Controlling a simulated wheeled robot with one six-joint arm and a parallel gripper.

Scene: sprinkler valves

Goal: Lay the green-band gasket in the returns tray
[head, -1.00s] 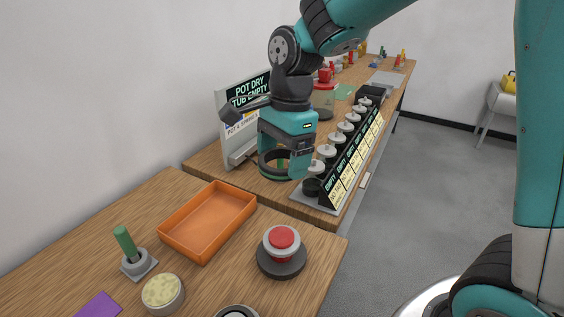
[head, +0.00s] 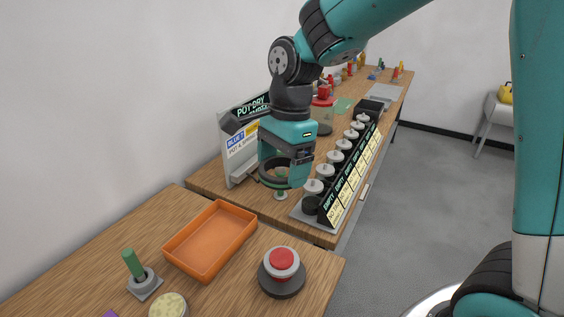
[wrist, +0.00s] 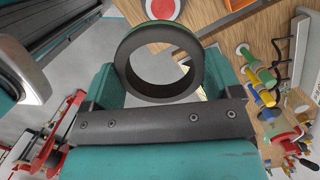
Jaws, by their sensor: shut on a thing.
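My gripper (head: 276,172) is shut on a dark ring-shaped gasket (head: 267,178), held in the air above the far table. In the wrist view the gasket (wrist: 122,66) is a thick black ring with a thin green edge along its top, held between the jaws (wrist: 157,72). An orange, shallow, open tray (head: 208,242) sits on the near table and looks empty. It carries no readable label, but is the only such tray plainly in view. The gripper is beyond the tray, up and to the right in the head view, and apart from it.
A red button (head: 281,262) on a dark base stands right of the tray. A green peg (head: 134,263) on a grey base stands left of it. A sign board (head: 240,145) and a labelled row of valves (head: 343,182) flank the gripper on the far table.

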